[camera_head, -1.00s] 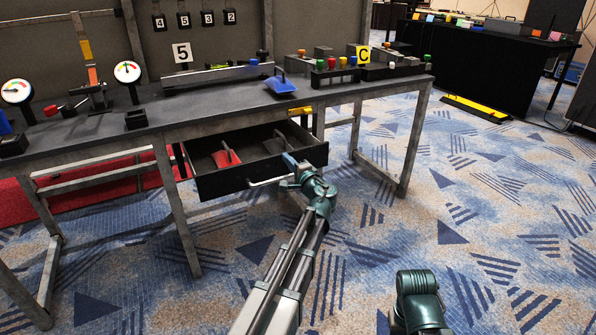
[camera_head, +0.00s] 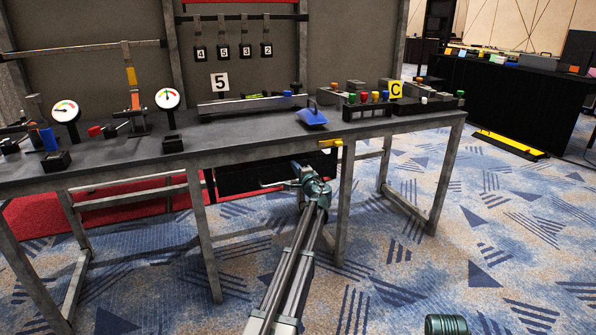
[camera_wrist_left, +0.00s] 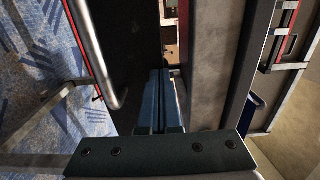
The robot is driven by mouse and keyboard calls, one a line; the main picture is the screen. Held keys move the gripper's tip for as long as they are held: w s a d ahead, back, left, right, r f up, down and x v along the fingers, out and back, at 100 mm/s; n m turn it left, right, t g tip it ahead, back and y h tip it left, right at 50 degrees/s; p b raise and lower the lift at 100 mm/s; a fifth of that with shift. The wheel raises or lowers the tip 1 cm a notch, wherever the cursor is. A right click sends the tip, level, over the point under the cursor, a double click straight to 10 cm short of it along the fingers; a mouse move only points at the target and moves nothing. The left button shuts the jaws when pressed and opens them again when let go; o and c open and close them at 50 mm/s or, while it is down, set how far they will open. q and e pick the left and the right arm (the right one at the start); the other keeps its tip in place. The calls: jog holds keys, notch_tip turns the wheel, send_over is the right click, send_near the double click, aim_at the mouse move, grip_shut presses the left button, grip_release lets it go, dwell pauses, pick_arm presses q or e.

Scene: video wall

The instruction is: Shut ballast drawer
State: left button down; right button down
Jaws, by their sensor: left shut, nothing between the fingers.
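The ballast drawer (camera_head: 250,179) is a black drawer under the grey workbench. Its front sits close under the bench top, and its inside is hidden in the head view. Its pale bar handle (camera_head: 272,185) shows beside my left gripper (camera_head: 296,181). My left gripper is shut and empty, at the right part of the drawer front. In the left wrist view, the shut fingers (camera_wrist_left: 160,100) point at the edge of the dark drawer front (camera_wrist_left: 131,50), with the handle (camera_wrist_left: 96,55) to the left. I cannot tell whether they touch it.
A bench leg (camera_head: 345,205) stands right of my left arm. A yellow piece (camera_head: 331,143) is on the bench edge.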

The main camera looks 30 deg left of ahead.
pick_arm(q)
jog(key=shift+w+a+r, duration=0.1)
jog(key=shift+w+a, duration=0.25)
jog(key=v, duration=1.5)
pick_arm(e)
jog(key=shift+d, duration=0.4)
